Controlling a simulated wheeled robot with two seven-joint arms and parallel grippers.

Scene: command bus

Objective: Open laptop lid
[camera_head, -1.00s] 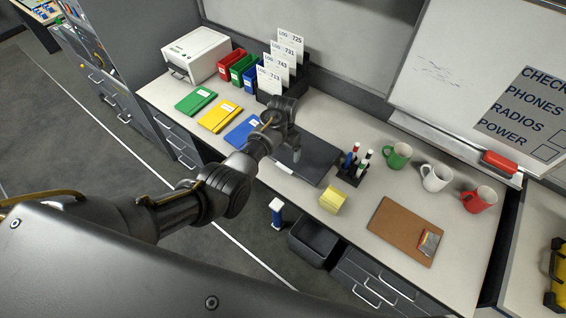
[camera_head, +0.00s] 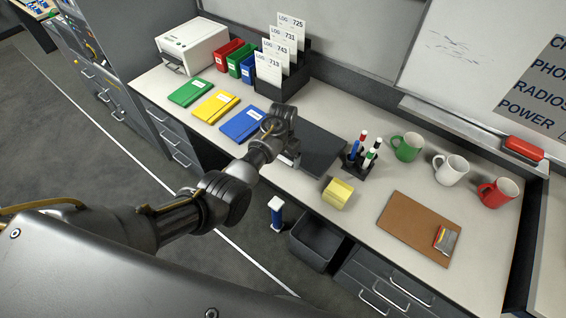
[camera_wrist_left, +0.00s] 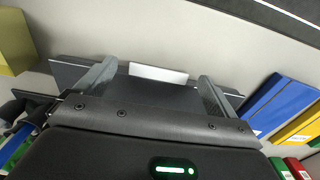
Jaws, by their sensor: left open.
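The laptop (camera_head: 322,148) is a flat dark slab on the desk, and its lid looks closed. My left gripper (camera_head: 289,160) is at its near left part, partly covering it in the head view. In the left wrist view the gripper's two fingers are spread apart (camera_wrist_left: 158,72), with the dark laptop (camera_wrist_left: 72,69) behind and between them. A pale strip (camera_wrist_left: 158,74) shows between the fingertips. I cannot tell whether the fingers touch the laptop. My right gripper is not in view.
A blue binder (camera_head: 243,123) lies left of the laptop. A pen holder (camera_head: 359,165) stands close on its right, and yellow notes (camera_head: 338,194) lie in front. Mugs (camera_head: 407,147) and a clipboard (camera_head: 408,225) are farther right. The log rack (camera_head: 280,80) stands behind.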

